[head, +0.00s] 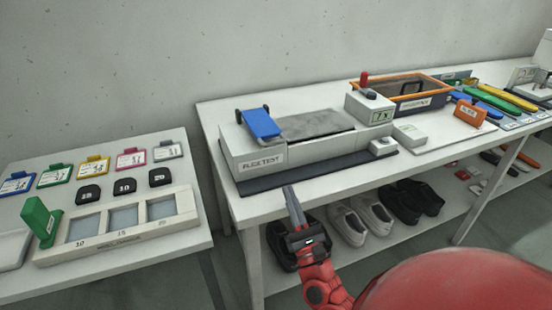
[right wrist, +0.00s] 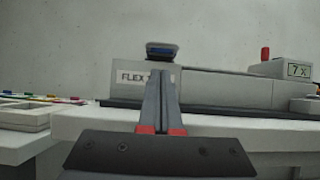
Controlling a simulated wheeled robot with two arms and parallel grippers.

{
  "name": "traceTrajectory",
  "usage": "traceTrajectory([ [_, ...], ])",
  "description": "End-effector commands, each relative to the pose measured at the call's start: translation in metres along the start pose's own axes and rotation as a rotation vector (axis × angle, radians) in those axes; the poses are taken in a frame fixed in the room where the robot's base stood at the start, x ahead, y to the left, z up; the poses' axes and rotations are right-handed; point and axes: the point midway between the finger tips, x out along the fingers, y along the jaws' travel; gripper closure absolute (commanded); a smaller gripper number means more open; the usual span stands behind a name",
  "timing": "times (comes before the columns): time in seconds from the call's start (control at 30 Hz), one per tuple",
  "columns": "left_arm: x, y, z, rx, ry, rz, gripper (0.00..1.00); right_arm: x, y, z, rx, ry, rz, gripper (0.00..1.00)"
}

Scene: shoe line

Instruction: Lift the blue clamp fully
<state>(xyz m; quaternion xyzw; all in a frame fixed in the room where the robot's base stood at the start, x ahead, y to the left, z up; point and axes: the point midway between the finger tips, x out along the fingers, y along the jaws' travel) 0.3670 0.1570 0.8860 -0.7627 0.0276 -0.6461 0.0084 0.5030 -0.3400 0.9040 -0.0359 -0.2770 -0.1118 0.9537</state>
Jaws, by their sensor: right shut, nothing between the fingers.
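The blue clamp (head: 260,122) is a flat blue plate at the left end of the grey flex test machine (head: 255,162), tilted over its top. In the right wrist view the clamp (right wrist: 162,50) shows edge-on, a little above the machine's body (right wrist: 215,86). My right gripper (head: 289,190) is shut and empty, in front of the machine's left part and below the clamp, apart from it. In the right wrist view its fingers (right wrist: 160,76) are together and point toward the machine's label. My left gripper is not in view.
The machine stands on a dark mat (head: 320,170) on a white table. A display box (head: 370,106) with a red knob stands at its right end. An orange-rimmed crate (head: 420,100) is further right. Shoes (head: 360,213) lie on the shelf below. A second table (head: 100,265) stands left.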

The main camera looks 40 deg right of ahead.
Motion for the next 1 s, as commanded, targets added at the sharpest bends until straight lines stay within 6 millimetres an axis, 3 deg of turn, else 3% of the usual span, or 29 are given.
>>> traceTrajectory([
  [0.17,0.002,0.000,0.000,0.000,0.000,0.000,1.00,0.011,0.000,0.001,0.001,-0.001,-0.001,1.00],
  [0.63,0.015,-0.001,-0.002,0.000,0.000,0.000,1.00,0.087,0.000,0.002,0.002,-0.002,0.000,1.00],
  [1.0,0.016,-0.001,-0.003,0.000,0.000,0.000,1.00,0.100,0.000,-0.001,0.001,0.001,0.001,1.00],
])
